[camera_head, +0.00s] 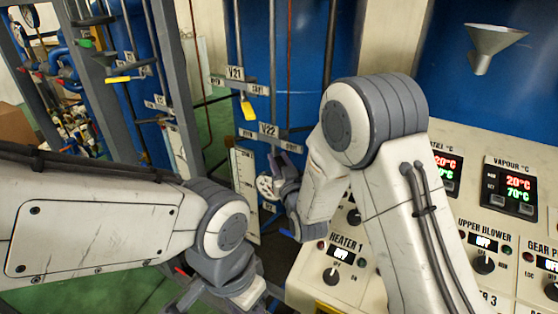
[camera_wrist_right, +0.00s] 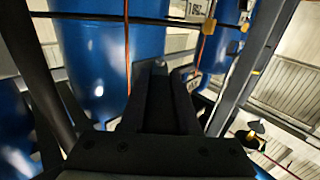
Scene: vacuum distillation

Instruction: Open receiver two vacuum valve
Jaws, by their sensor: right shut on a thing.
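The V22 sign (camera_head: 268,129) is on the blue column in the middle of the head view. My right gripper (camera_head: 272,178) is just below this sign, shut on what seems to be the V22 valve handle, which the fingers mostly hide. In the right wrist view the dark gripper (camera_wrist_right: 165,75) reaches toward the blue vessels, and the held part is too dark to make out. The yellow handle (camera_head: 249,109) hangs under the V21 sign (camera_head: 235,73), above and left of my right gripper. My left gripper (camera_head: 235,300) is at the bottom edge, partly cut off.
The control panel (camera_head: 385,292) with knobs and displays lies close below and right of my right arm. A metal funnel (camera_head: 492,42) is at the upper right. Grey frame posts (camera_head: 178,80) and pipes stand at the left. Green floor shows at the lower left.

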